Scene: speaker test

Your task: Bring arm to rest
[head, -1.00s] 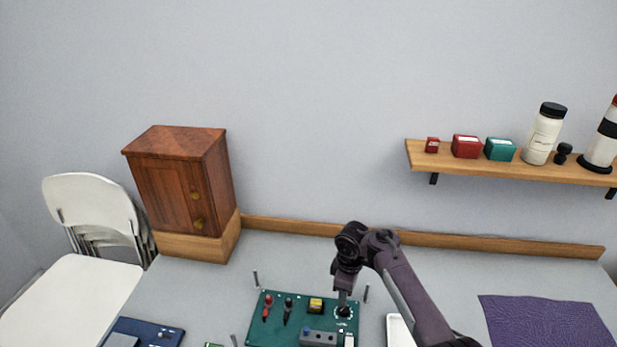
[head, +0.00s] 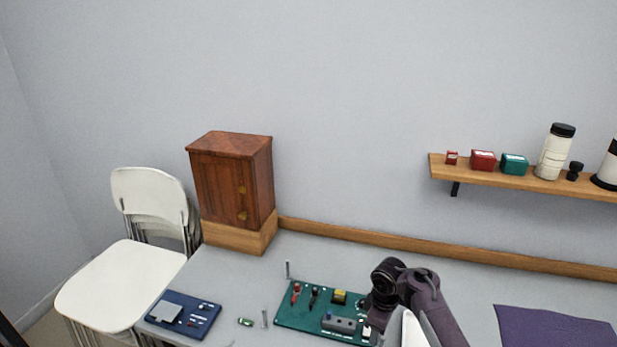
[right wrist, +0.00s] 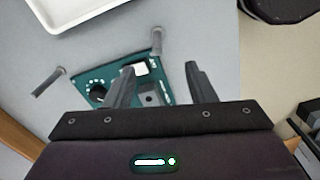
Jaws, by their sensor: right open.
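My right arm (head: 425,300) comes in from the lower right in the head view. It is bent beside the right end of the green test board (head: 300,318), and its gripper is hidden there. In the right wrist view my right gripper (right wrist: 160,68) is open, with nothing between its two fingers. The green board (right wrist: 88,78) lies beyond the fingers in that view, partly covered by them. The gap between fingers and board is hard to judge. My left arm and gripper are not in view.
A white tray (head: 412,328) lies close to the arm. A blue board (head: 184,314) and small green part (head: 245,322) lie left on the table. Metal posts stand near the green board. A purple mat (head: 555,327) lies right. A wooden cabinet (head: 232,180) stands at the back.

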